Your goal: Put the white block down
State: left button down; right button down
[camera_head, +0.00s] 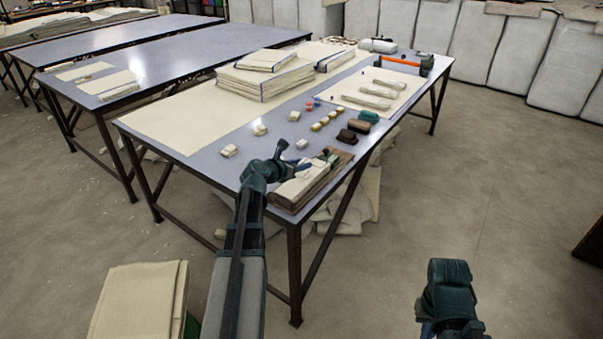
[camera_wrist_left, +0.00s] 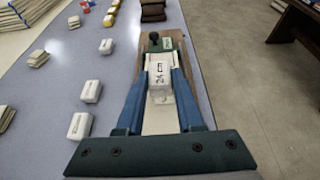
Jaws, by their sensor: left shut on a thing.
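The white block (camera_wrist_left: 160,75), with dark markings on it, is between the two blue fingers of my left gripper (camera_wrist_left: 159,92) in the left wrist view. The gripper is shut on it. In the head view my left gripper (camera_head: 296,166) is at the near edge of the table, over a wooden board (camera_head: 312,188) with a pale top. The board also shows under the block in the wrist view (camera_wrist_left: 178,43). I cannot tell whether the block touches the board. My right arm's dark end (camera_head: 450,293) is low at the right, off the table; its fingertips are not clear.
Several small pale blocks (camera_head: 229,151) stand in a row on the grey table (camera_head: 222,173), left of the board. Dark brown blocks (camera_head: 358,126) and a teal one (camera_head: 369,117) lie beyond it. A folded cloth stack (camera_head: 265,77) is farther back.

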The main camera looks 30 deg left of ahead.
aim_at(301, 179)
pick_arm(q)
jog(key=shift+d+f, duration=0.1)
jog(key=shift+f, duration=0.1)
notch_tip(301, 179, down, 3)
jog(key=b, duration=0.3)
jog(key=shift+f+b, duration=0.2)
jog(key=shift+b, duration=0.2)
jog(key=shift+r, duration=0.15)
jog(key=c, duration=1)
grip_release()
jog(key=shift+f, duration=0.2)
jog(key=o, duration=0.5)
jog(key=shift+c, duration=0.2)
jog(key=shift+r, duration=0.1)
